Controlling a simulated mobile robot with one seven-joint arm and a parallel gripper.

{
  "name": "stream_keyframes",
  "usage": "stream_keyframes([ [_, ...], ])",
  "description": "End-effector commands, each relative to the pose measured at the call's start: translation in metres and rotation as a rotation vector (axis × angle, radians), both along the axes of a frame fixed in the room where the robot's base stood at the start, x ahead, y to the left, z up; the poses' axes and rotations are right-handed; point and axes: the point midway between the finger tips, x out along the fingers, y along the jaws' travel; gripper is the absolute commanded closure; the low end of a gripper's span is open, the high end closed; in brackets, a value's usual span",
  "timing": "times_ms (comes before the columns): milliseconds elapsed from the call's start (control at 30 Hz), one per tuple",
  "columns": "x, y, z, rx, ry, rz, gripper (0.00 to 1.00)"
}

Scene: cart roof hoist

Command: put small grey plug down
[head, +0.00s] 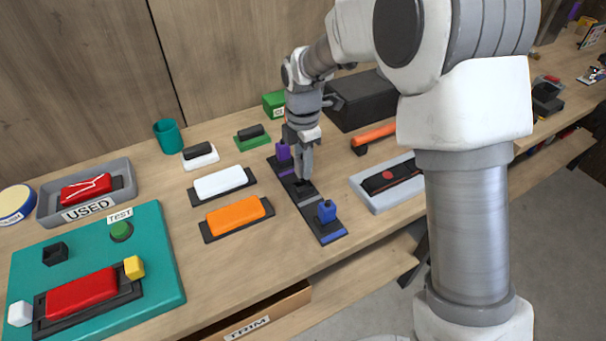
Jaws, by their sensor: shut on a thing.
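My gripper (304,174) reaches down over the middle of a black strip (329,231) on the workbench. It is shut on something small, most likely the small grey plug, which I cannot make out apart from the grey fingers. Just below the fingertips is a dark square holder (304,188) on the strip. I cannot tell whether the held thing touches it. A purple plug (283,150) stands at the strip's far end and a blue plug (326,211) at its near end.
Left of the strip lie an orange block (235,217) and a white block (220,182) on black bases. Right of it is a grey tray (373,203) with a dark device. A teal board (165,262) and the USED tray (122,166) are at left.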

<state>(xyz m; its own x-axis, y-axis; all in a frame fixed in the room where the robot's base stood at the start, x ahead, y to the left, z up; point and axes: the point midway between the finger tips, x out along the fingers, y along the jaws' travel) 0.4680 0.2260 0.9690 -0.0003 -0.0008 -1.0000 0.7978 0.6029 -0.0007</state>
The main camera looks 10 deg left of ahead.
Motion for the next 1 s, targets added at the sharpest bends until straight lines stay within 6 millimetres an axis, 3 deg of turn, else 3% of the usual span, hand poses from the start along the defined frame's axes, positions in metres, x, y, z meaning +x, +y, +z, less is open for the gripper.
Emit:
stream_keyframes([
  [333, 0.0, 0.001, -0.039, -0.001, 0.002, -0.001, 1.0],
  [733, 0.001, 0.001, -0.045, 0.0, 0.0, -0.001, 1.0],
  [767, 0.001, 0.001, -0.044, 0.001, -0.001, -0.001, 0.62],
  [900, 0.0, 0.0, -0.044, 0.0, 0.0, -0.001, 0.37],
  [1000, 0.0, 0.0, -0.044, 0.0, 0.0, -0.001, 0.36],
])
